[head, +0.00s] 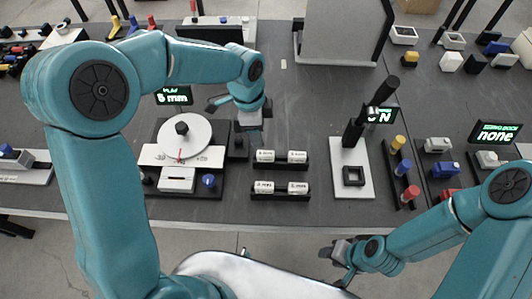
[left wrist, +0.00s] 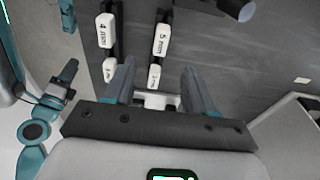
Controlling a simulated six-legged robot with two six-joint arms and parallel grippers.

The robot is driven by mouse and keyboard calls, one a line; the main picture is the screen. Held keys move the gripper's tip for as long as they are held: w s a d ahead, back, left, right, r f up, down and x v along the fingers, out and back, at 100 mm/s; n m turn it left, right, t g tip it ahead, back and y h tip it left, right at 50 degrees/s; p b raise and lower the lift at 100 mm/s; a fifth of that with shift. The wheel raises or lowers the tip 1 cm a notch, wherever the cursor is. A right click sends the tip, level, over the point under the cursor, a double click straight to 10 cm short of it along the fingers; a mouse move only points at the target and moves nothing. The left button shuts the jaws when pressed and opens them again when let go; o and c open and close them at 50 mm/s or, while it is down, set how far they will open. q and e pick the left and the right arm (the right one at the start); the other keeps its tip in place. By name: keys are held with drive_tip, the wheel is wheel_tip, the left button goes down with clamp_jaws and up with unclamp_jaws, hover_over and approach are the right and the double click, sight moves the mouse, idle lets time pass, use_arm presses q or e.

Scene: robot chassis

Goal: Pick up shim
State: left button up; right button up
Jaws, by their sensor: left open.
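White labelled shims lie in two black racks near the table's front middle. The back rack holds one shim (head: 265,156) at left and another (head: 297,157) at right. The front rack holds a left shim (head: 264,187) and a right shim (head: 298,188). My left gripper (head: 252,133) is open and empty, above and just behind the back rack's left end. In the left wrist view, its fingers (left wrist: 157,68) frame the near end of the rack with the "5 mm" shim (left wrist: 162,38). The "4 mm" shim (left wrist: 106,30) is left of them. My right gripper (head: 340,257) hangs off the table's front edge.
A dial gauge (head: 183,137) on a base stands left of the racks, with a "5 mm" display (head: 173,96) behind. A black-handled device on a white plate (head: 351,190) stands right. A rack of coloured pegs (head: 400,168) is further right. Dark table is bare behind the racks.

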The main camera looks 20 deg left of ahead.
use_arm(q)
hover_over(265, 154)
drive_tip(key=f, duration=0.5)
drive_tip(key=shift+a+f, duration=0.25)
drive_tip(key=shift+a, duration=0.15)
drive_tip(key=shift+s+f, duration=0.3)
drive_tip(key=shift+f, duration=0.05)
drive_tip(key=f, duration=0.1)
drive_tip(key=f+p, duration=0.1)
drive_tip(key=f, duration=0.1)
drive_tip(key=w+f, duration=0.1)
drive_tip(key=f, duration=0.1)
drive_tip(key=shift+d+p, duration=0.35)
drive_tip(key=shift+s, duration=0.15)
drive_tip(key=shift+f, duration=0.1)
drive_tip(key=c, duration=0.9)
clamp_jaws()
